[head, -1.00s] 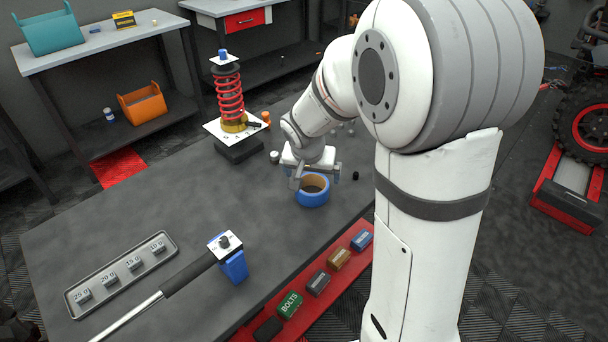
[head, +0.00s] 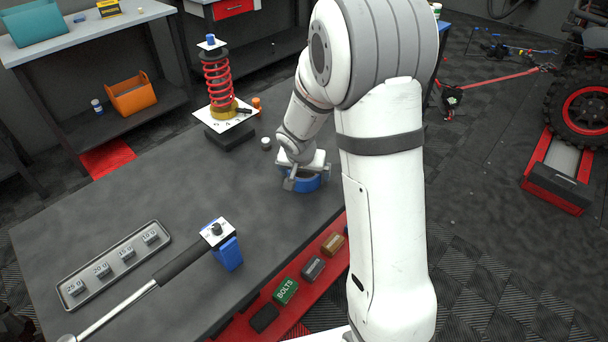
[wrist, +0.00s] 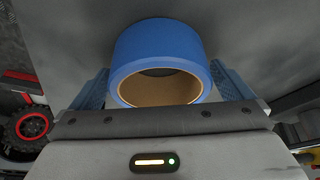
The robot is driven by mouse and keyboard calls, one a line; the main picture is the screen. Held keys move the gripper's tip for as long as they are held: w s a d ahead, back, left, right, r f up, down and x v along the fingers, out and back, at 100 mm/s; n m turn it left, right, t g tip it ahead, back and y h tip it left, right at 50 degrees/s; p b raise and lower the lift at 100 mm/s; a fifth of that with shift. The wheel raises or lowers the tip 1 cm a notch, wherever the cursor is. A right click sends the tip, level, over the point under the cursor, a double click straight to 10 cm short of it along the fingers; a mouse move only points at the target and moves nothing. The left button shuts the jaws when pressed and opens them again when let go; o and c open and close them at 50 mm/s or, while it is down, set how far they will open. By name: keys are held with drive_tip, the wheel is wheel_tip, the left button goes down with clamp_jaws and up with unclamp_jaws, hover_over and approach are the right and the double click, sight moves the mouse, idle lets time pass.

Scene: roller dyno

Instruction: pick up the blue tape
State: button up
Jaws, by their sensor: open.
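The blue tape (head: 308,182) is a roll with a tan inner core, lying on the dark workbench (head: 150,215). In the head view it is partly hidden by my gripper (head: 306,181), which is low over it. In the wrist view the blue tape (wrist: 160,48) fills the space in front of the palm. The two blue fingers of my gripper (wrist: 162,88) stand open, one on each side of the roll. A narrow gap shows beside the tape, and I cannot tell any contact.
A red spring on a stand (head: 219,90) and a small white cap (head: 266,143) stand behind. A weight tray (head: 115,262) and a torque wrench on a blue holder (head: 228,252) lie left. A red strip with boxes (head: 286,291) runs along the near edge. The middle bench is clear.

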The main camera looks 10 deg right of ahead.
drive_tip(key=c, duration=0.9)
drive_tip(key=shift+r, duration=0.15)
